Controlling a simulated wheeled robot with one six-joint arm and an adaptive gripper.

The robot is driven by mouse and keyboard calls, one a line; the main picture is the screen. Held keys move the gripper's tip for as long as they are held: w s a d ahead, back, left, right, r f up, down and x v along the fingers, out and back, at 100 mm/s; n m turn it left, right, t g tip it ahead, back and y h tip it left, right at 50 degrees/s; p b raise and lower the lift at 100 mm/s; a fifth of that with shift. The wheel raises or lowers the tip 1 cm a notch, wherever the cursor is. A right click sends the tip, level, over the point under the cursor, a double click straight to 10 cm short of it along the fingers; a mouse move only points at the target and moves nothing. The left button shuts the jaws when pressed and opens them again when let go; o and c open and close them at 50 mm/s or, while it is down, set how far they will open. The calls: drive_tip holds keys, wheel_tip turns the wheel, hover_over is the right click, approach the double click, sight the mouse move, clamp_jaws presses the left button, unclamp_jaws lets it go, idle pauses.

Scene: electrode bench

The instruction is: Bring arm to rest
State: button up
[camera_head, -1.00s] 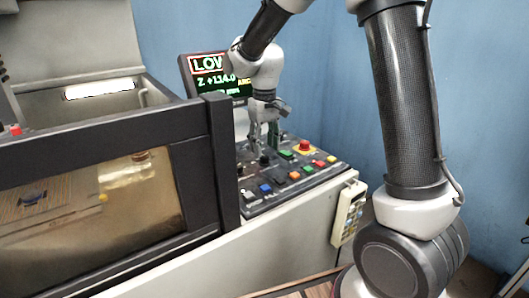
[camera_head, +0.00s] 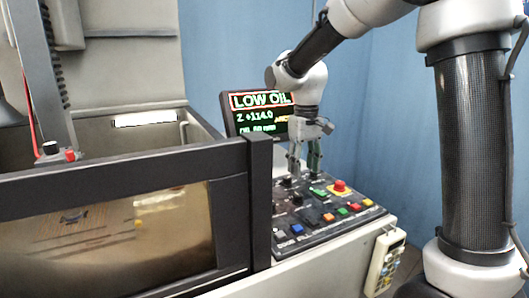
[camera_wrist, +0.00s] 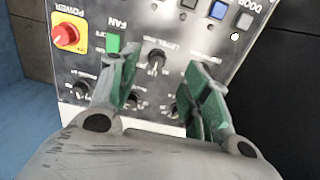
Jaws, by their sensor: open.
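My gripper (camera_head: 304,168) hangs fingers-down over the back part of the sloped control panel (camera_head: 345,218) in the head view. Its two fingers are apart with nothing held between them. In the wrist view my gripper (camera_wrist: 165,78) shows greenish finger pads spread on either side of a black knob (camera_wrist: 156,60). I cannot tell whether the fingertips touch the panel. A red emergency knob (camera_head: 340,188) on a yellow base and a green FAN button (camera_wrist: 113,42) are close by.
A screen (camera_head: 254,118) reading LOW OIL stands behind my gripper. The machine's black-framed tank (camera_head: 258,200) is at left. A yellowish handheld pendant (camera_head: 384,262) hangs on the panel's right side. A blue wall (camera_head: 395,150) is behind.

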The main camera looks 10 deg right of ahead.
drive_tip(key=s+d+r+m+t, duration=0.1)
drive_tip(key=s+d+r+t, duration=0.1)
drive_tip(key=s+d, duration=0.5)
drive_tip(key=s+d+r+m+t, duration=0.2)
drive_tip(key=s+d, duration=0.5)
drive_tip(key=s, duration=1)
drive_tip(key=shift+s+d+r+m+t, duration=0.2)
drive_tip(key=shift+s+r+m+t, duration=0.15)
drive_tip(key=shift+r, duration=0.25)
